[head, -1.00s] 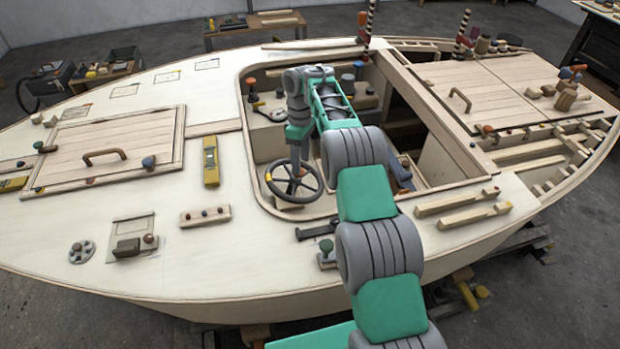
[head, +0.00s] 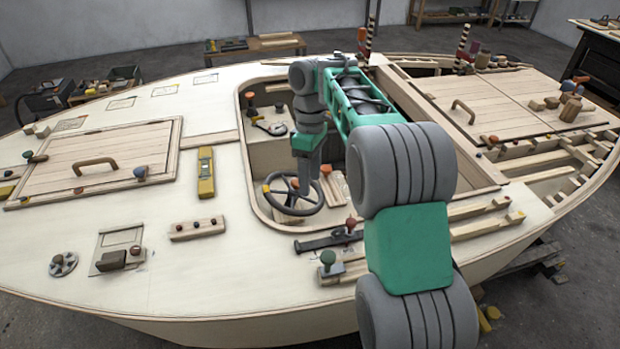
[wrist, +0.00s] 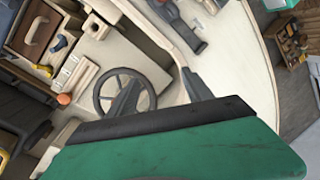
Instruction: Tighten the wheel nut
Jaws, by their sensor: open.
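The dark steering wheel (head: 294,211) is in the cockpit opening, at its near left corner. My gripper (head: 304,188) points down over the wheel; the head view does not show clearly whether it touches. In the wrist view the wheel (wrist: 98,96) lies beyond my gripper (wrist: 160,92). The two dark fingers are apart there, one overlapping the wheel and one to its right, and I see nothing held between them. The nut at the wheel's hub cannot be made out; the fingers and green gripper body cover part of that area.
An orange knob (wrist: 64,99) is beside the wheel in the wrist view. A green-knobbed fitting (head: 328,262) and a dark bar-shaped tool (head: 325,243) lie on the near deck. A yellow level (head: 206,172) lies left of the cockpit. The deck between has free room.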

